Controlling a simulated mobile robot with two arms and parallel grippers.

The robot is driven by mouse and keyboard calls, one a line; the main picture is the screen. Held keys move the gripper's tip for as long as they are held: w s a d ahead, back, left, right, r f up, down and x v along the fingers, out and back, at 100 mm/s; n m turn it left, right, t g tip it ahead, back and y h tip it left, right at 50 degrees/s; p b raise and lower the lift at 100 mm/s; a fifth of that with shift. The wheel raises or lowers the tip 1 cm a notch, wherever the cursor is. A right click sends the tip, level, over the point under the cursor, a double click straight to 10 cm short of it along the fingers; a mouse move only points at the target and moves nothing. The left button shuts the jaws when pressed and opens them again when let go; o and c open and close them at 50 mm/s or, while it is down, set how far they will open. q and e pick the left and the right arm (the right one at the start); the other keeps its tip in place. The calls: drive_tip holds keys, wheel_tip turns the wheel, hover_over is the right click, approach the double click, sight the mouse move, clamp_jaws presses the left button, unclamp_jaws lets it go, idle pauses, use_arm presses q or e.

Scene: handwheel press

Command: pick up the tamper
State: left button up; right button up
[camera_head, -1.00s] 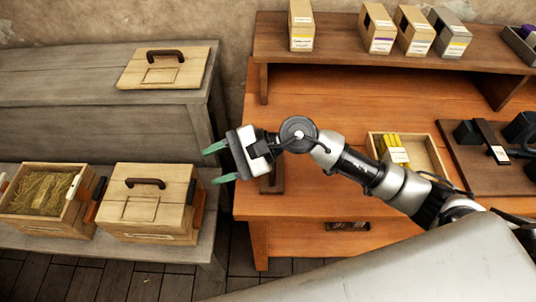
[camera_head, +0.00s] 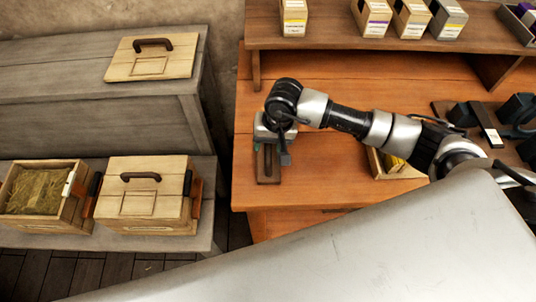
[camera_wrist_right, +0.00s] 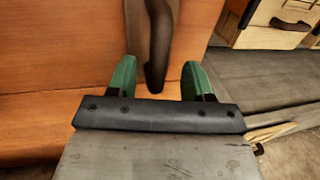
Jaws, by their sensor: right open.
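My right gripper (camera_head: 270,147) hangs over the left end of the orange-brown workbench, pointing down. Its green fingertips are spread apart in the right wrist view (camera_wrist_right: 157,80). Between them shows a dark, rounded handle (camera_wrist_right: 156,75), which looks like the tamper's; a gap is visible on each side of it. The handle lies over a dark brown wooden stand (camera_head: 268,178) on the bench. The gripper hides most of the tamper in the head view, so I cannot tell its full shape. My left gripper is out of view.
A grey bench on the left carries a lidded wooden box (camera_head: 150,200), an open box of brown material (camera_head: 42,192) and a loose lid (camera_head: 152,57). A raised shelf (camera_head: 390,37) with small boxes stands at the back. An open tray (camera_head: 397,168) lies under my right arm.

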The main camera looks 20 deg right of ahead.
sight(269, 146)
drive_tip(key=shift+a+f+p, duration=0.2)
drive_tip(key=shift+f+p, duration=0.1)
drive_tip(key=shift+f, duration=0.75)
drive_tip(key=shift+a+f+p, duration=0.15)
drive_tip(key=shift+f+p, duration=0.15)
drive_tip(key=shift+f, duration=0.75)
drive_tip(key=shift+c, duration=0.5)
clamp_jaws()
drive_tip(key=shift+r, duration=0.1)
